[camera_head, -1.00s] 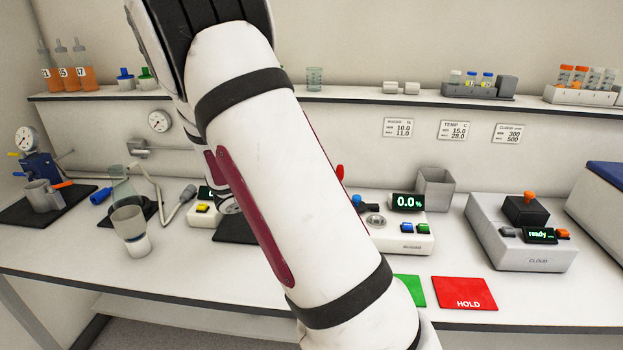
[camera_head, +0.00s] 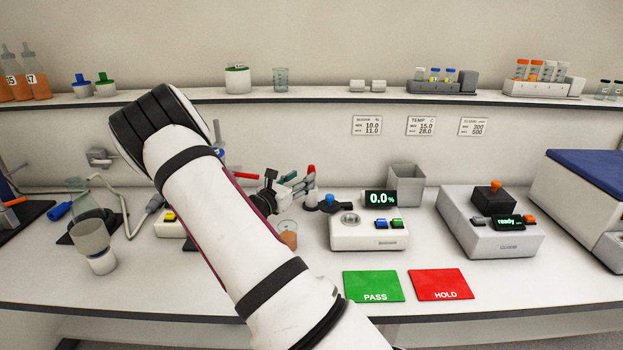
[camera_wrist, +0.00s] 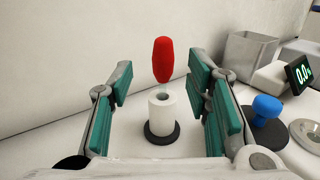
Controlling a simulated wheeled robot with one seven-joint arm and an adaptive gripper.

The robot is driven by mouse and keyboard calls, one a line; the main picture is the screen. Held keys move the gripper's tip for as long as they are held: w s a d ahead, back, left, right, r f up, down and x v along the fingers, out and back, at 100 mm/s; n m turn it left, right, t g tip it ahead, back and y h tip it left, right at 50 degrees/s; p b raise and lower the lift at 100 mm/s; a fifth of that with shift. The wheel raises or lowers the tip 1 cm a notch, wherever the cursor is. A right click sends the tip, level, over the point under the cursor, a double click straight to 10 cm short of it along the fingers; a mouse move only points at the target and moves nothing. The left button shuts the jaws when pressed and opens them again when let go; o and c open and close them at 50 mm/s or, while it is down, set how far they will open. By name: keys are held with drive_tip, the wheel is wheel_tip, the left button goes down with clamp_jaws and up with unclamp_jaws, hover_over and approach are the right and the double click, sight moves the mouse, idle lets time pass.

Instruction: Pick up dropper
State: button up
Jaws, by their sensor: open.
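The dropper has a red bulb (camera_wrist: 163,60) and stands upright in a white cylindrical holder (camera_wrist: 162,112) on a dark round base. In the wrist view the bulb lies between the two green-padded fingers of my gripper (camera_wrist: 165,95), with clear gaps on both sides. My gripper is open and empty. In the head view my gripper (camera_head: 297,186) is behind my arm at the middle of the bench, and the red bulb (camera_head: 311,172) shows just beyond the fingers. Most of the dropper's stem is hidden in the holder.
A blue-knobbed stand (camera_wrist: 268,105) and a grey bin (camera_wrist: 250,58) are right of the dropper. A meter reading 0.0% (camera_head: 369,232) stands beside them. A cup of orange liquid (camera_head: 288,235) is close under my gripper. The wall is behind.

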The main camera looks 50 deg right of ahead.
drive_tip(key=shift+w+d+f, duration=0.1)
drive_tip(key=shift+d, duration=1.35)
drive_tip(key=shift+w+d, duration=0.1)
drive_tip(key=shift+d, duration=1.35)
drive_tip(key=c, duration=0.8)
